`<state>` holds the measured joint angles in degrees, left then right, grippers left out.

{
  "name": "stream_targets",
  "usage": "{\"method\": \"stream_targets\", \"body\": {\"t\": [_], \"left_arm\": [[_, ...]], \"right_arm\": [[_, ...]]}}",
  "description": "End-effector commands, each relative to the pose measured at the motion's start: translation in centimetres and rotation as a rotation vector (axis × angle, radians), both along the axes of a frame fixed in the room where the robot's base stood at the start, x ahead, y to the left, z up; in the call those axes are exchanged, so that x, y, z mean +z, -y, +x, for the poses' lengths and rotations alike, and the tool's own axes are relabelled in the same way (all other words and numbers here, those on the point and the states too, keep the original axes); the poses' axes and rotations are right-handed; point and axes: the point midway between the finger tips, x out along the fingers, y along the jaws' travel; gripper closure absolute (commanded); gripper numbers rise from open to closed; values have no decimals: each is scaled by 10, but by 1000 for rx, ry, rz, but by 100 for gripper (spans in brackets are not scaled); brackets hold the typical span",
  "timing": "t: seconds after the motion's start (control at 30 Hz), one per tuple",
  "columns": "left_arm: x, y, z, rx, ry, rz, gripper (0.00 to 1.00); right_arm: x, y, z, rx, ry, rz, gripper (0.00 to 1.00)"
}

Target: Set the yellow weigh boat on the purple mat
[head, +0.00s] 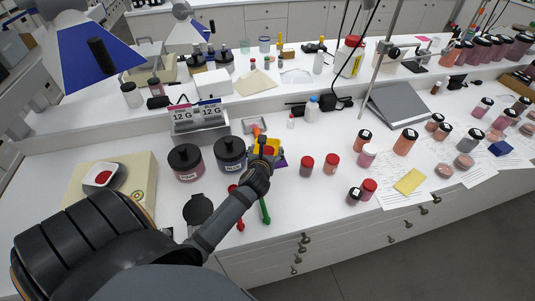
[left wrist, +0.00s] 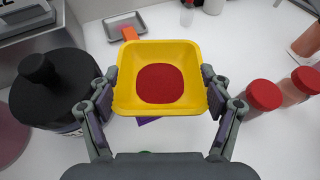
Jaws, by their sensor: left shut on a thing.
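The yellow weigh boat (left wrist: 188,55) holds a round patch of red powder and fills the middle of the left wrist view. It also shows in the head view (head: 278,150), partly covered by my gripper. My left gripper (head: 264,152) is shut on it, with a finger at each side wall. The boat looks about level. A bit of the purple mat (left wrist: 148,121) shows below the boat, and its edge also shows in the head view (head: 282,162). Most of the mat is hidden, and I cannot tell whether the boat touches it. My right gripper is not in view.
The black-lidded BLUE jar (head: 230,154) stands close left of the gripper, with another dark jar (head: 186,163) beyond it. Two red-lidded jars (head: 307,165) (head: 332,163) stand to the right. A small metal tray (left wrist: 125,26) and an orange-ended item (left wrist: 129,33) lie behind.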

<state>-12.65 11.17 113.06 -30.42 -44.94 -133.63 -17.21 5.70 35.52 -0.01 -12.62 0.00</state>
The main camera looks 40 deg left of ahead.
Motion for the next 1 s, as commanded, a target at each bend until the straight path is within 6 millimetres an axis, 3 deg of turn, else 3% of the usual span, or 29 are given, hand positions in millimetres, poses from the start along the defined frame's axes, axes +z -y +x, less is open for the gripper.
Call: {"method": "stream_targets", "body": {"t": [0.13, 0.3, 0.5, 0.73, 1.0], "left_arm": [[-31, -14, 27, 1, -1, -1, 40], [-53, -22, 43, 1, 1, -2, 40], [-60, -25, 47, 0, 1, -2, 40], [-92, -26, 49, -1, -2, -3, 40], [-94, -26, 49, -1, 0, -2, 40]], "right_arm": [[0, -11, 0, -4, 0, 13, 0], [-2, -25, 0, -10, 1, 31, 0], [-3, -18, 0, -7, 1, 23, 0], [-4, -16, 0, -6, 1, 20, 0], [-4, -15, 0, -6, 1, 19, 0]]}}
